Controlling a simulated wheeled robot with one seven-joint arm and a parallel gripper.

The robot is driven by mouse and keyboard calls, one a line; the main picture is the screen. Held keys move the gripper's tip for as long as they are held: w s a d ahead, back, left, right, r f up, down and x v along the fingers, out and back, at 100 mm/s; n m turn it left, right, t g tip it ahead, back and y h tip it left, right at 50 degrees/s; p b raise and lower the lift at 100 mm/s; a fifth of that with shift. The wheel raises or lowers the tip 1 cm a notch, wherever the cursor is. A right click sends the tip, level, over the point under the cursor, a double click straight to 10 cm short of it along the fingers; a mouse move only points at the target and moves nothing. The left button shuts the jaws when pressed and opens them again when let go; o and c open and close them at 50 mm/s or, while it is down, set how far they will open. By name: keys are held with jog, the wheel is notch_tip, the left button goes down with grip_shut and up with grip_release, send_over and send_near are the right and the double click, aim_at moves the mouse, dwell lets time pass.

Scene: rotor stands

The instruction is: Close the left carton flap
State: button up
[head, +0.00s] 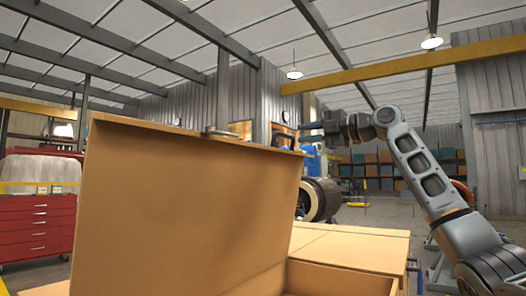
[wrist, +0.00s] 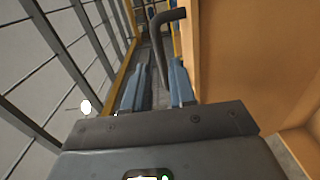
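The carton's left flap (head: 185,205) is a large tan cardboard panel standing up, slightly tilted, in the head view. It also fills the right side of the wrist view (wrist: 245,60). My gripper (head: 303,147) is at the flap's upper right edge. In the wrist view my gripper (wrist: 158,65) has its blue fingers apart, beside the flap face. A dark bent bar (wrist: 160,40) shows between and beyond the fingers; contact cannot be told.
A red tool cabinet (head: 38,228) stands at far left. A dark cylindrical rotor part (head: 322,198) stands behind the carton. Shelves with bins (head: 385,172) are at the back. The floor right of the carton looks mostly open.

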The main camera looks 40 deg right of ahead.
aim_at(288, 136)
jog(key=shift+p+x, duration=0.9)
jog(key=shift+x, duration=3.35)
jog(key=shift+f, duration=0.1)
jog(key=shift+c, duration=0.5)
grip_shut()
